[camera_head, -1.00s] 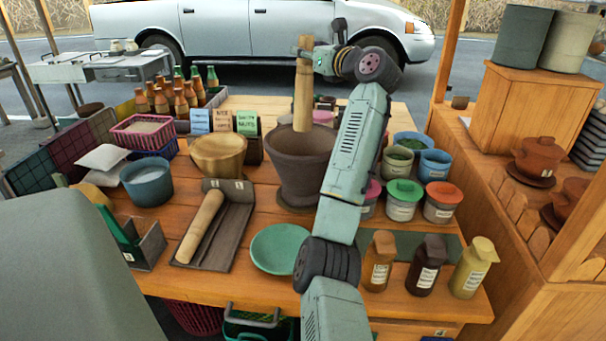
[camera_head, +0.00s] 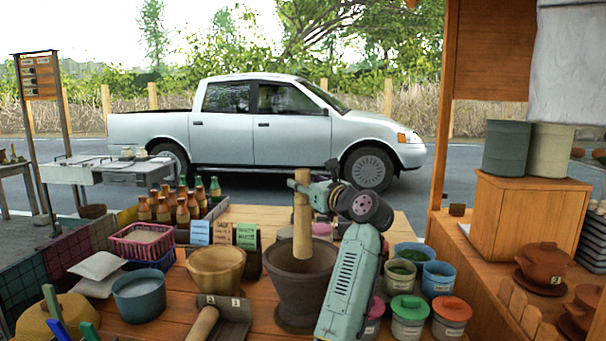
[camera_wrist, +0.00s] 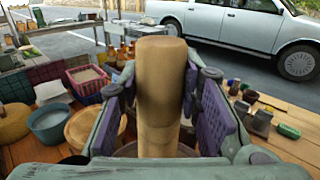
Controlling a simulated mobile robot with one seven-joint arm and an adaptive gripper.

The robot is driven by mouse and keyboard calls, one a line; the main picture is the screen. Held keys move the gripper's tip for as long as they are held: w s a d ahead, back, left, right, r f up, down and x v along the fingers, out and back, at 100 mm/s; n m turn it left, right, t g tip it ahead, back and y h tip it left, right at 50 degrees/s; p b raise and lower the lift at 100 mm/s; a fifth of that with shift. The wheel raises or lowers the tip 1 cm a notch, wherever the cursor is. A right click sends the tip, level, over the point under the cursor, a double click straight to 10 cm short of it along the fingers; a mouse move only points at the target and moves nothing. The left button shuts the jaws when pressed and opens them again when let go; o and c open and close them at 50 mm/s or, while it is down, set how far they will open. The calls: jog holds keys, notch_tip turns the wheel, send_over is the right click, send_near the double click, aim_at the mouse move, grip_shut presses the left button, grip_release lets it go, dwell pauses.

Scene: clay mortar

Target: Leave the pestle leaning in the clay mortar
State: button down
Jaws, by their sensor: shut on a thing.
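The light wooden pestle (camera_head: 302,232) stands nearly upright in the head view, its lower end at the mouth of the dark clay mortar (camera_head: 296,300). I cannot tell whether that end touches the mortar's inside. My gripper (camera_head: 301,186) is shut on the pestle near its top. In the wrist view the pestle (camera_wrist: 158,95) fills the space between my two fingers (camera_wrist: 160,110). The mortar is mostly hidden behind the pestle and gripper there. My forearm covers part of the mortar's right side in the head view.
A wooden bowl (camera_head: 216,272) stands just left of the mortar, with small labelled cards (camera_head: 222,233) behind. Lidded pots (camera_head: 409,316) and blue tubs (camera_head: 438,279) crowd the right. A rolling pin (camera_head: 201,324) lies in front. A blue bowl (camera_head: 139,296) sits at left.

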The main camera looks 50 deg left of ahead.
aim_at(307, 198)
jog(key=shift+f+b, duration=2.05)
jog(key=shift+f, duration=4.65)
jog(key=c, duration=1.1)
grip_release()
jog(key=shift+f, duration=0.1)
notch_tip(307, 198, up, 10)
jog(key=shift+r, duration=0.1)
